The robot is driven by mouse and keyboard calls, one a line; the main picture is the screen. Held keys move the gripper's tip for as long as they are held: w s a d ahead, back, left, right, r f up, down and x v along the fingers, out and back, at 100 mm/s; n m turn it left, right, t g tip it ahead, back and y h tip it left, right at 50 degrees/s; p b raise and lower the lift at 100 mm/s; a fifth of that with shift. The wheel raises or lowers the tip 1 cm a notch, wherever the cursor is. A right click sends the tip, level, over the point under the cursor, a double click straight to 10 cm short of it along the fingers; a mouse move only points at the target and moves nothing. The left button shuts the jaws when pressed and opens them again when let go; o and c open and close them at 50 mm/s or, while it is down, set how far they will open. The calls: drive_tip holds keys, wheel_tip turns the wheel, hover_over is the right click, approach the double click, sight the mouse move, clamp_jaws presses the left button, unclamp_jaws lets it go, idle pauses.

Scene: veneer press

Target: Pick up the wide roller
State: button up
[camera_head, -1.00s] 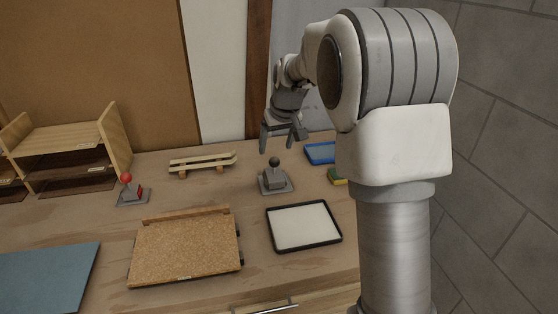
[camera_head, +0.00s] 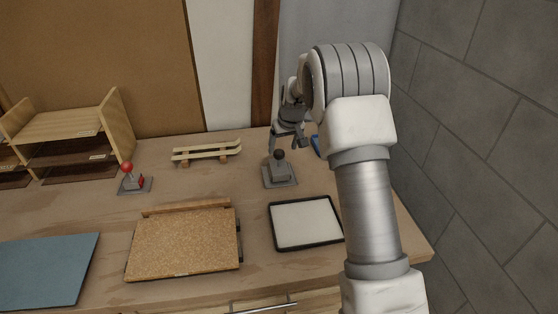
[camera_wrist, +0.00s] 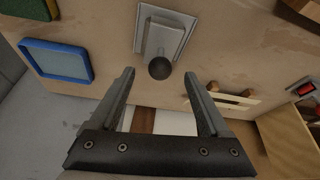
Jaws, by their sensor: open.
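A grey tool with a black ball knob (camera_head: 280,172), which looks like the wide roller, stands upright on a grey plate on the bench. It also shows at the top of the wrist view (camera_wrist: 156,42). My gripper (camera_head: 287,147) is open and empty, right by the black knob. In the wrist view, the knob appears between the two fingertips, but I cannot tell whether they touch it.
A wooden rack (camera_head: 252,148) lies behind and left of the gripper. A blue tray (camera_wrist: 58,62) is close on the right side of the bench. A white, black-rimmed tray (camera_head: 305,223) and a cork board (camera_head: 184,243) lie in front. A shelf unit (camera_head: 75,135) stands at left.

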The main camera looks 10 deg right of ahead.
sight(280, 150)
drive_tip(key=shift+p+x, duration=0.8)
drive_tip(key=shift+x, duration=3.7)
drive_tip(key=shift+w+a+r, duration=0.1)
drive_tip(key=shift+w, duration=0.05)
drive_tip(key=shift+c, duration=0.3)
clamp_jaws()
wheel_tip(280, 150, up, 4)
drive_tip(key=shift+r+b, duration=0.2)
drive_tip(key=shift+b, duration=0.35)
drive_tip(key=s+d+r+b, duration=0.2)
drive_tip(key=s+d+r, duration=0.4)
drive_tip(key=s+d, duration=0.2)
drive_tip(key=shift+s+r, duration=0.25)
drive_tip(key=shift+r, duration=0.1)
